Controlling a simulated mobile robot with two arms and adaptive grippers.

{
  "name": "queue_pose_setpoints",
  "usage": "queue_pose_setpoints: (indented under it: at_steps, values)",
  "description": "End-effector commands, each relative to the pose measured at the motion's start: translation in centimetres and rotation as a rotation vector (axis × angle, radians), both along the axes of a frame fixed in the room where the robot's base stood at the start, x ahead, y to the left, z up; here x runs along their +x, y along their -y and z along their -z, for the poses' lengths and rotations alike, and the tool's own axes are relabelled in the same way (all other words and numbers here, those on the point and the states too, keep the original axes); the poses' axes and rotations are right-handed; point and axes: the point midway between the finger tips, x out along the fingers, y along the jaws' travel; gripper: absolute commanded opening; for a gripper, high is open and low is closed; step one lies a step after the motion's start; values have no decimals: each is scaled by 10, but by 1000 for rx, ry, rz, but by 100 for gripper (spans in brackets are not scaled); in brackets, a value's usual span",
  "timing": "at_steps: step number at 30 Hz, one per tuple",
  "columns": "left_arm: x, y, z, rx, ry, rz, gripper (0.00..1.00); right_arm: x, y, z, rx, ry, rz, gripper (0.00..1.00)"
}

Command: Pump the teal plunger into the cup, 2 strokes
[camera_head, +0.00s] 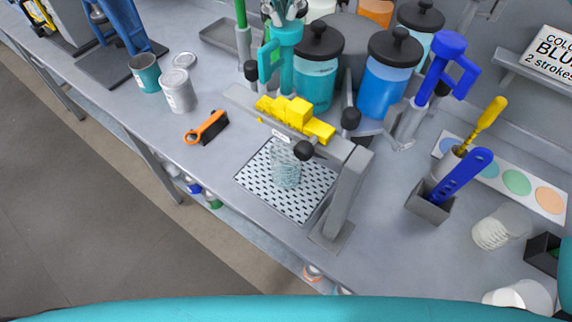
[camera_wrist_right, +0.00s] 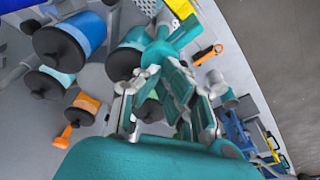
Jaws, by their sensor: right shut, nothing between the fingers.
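The teal plunger (camera_head: 272,55) with its looped handle stands behind the work tray, left of the teal drum (camera_head: 317,82). My right gripper (camera_head: 289,12) is shut with nothing between its fingers, at the top of the teal plunger. In the wrist view its fingers (camera_wrist_right: 166,62) point at the plunger's teal head (camera_wrist_right: 184,35); I cannot tell whether they touch. A clear glass cup (camera_head: 285,168) stands upright on the perforated tray (camera_head: 312,206), below a yellow block (camera_head: 295,118) on a grey rail. No teal liquid shows in the cup. My left gripper is out of view.
A blue drum (camera_head: 386,85) and blue plunger (camera_head: 447,58) stand to the right. A sign (camera_head: 552,58) reads partly "BLU", "2 strokes". A grey holder (camera_head: 428,205) with a blue tool and a clear beaker (camera_head: 500,228) are at right.

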Motion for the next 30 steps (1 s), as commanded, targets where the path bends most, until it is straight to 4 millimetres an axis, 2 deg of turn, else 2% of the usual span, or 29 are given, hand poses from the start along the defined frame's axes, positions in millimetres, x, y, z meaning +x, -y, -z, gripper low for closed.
queue_pose_setpoints:
  at_steps: [30]
  values:
    - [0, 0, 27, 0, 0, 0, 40, 0, 0, 44, -3, -2, 0, 0]
